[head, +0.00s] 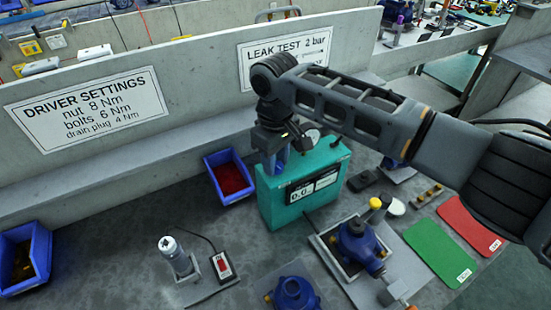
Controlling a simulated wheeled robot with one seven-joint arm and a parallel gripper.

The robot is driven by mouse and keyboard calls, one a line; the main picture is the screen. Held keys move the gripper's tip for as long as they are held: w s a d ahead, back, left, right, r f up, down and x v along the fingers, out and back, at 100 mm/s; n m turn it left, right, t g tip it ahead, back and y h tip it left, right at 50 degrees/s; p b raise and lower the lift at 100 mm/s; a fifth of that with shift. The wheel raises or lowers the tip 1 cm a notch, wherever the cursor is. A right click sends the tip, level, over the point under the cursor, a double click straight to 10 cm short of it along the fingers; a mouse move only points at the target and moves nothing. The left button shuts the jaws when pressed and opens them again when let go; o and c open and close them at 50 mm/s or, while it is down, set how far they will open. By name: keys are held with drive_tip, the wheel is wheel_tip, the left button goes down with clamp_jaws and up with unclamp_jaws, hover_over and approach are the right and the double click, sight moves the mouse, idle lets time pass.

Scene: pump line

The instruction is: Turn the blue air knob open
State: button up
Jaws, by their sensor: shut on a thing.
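The blue air knob (283,158) is at the upper left of the teal leak-test box (310,188). Only part of it shows below my gripper (274,147). My gripper reaches down from above and is shut on the knob. The fingertips are small and partly hidden. The knob's turn position cannot be told. The box has a display reading about 0.0 on its front and a round gauge on top, partly behind my gripper and arm.
A blue bin with red contents (229,178) stands left of the box. A blue pump (357,243) sits in a tray in front of it, and another blue part (293,293) lies nearer. Green (437,250) and red mats lie right. A wall (190,70) with signs stands behind.

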drive_tip(key=n, duration=0.4)
drive_tip(key=shift+n, duration=0.3)
drive_tip(key=n, duration=0.4)
drive_tip(key=shift+s, duration=0.1)
drive_tip(key=n, duration=0.5)
drive_tip(key=shift+b, duration=0.35)
drive_tip(key=shift+n, duration=1.9)
drive_tip(key=o, duration=1)
drive_tip(key=shift+s, duration=0.1)
drive_tip(key=shift+o, duration=0.2)
drive_tip(key=shift+b, duration=0.3)
drive_tip(key=shift+r+b, duration=0.65)
drive_tip(key=shift+r, duration=3.3)
